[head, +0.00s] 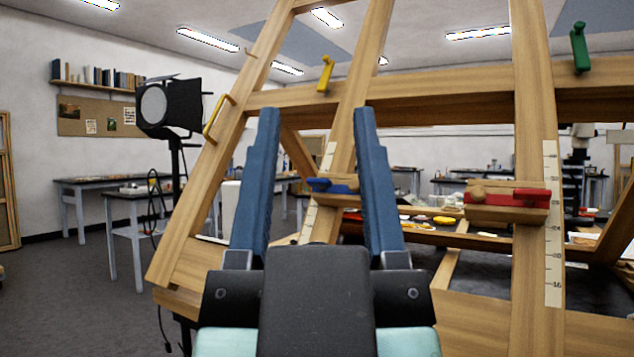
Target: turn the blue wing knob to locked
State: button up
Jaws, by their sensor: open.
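The blue wing knob (333,186) sits on a small wooden block on an upright of the big wooden frame. It shows between my two fingers, with its wing lying roughly level. My gripper (316,115) is open and empty, its two blue fingers pointing up and away on either side of the knob in the picture. I cannot tell how far the fingertips are from the knob. The right finger may cover the right end of its block. No marking for locked can be read.
A red knob (518,197) is on a block on the right upright. A yellow lever (325,74) and a green lever (580,48) are on the upper beam (440,92). A yellow handle (217,118) is on the left post. A black studio lamp (170,106) stands left.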

aim_at(322, 184)
jog(key=j, duration=0.6)
jog(key=i+j, duration=0.8)
jog(key=i, duration=0.2)
jog(key=j+u, duration=0.05)
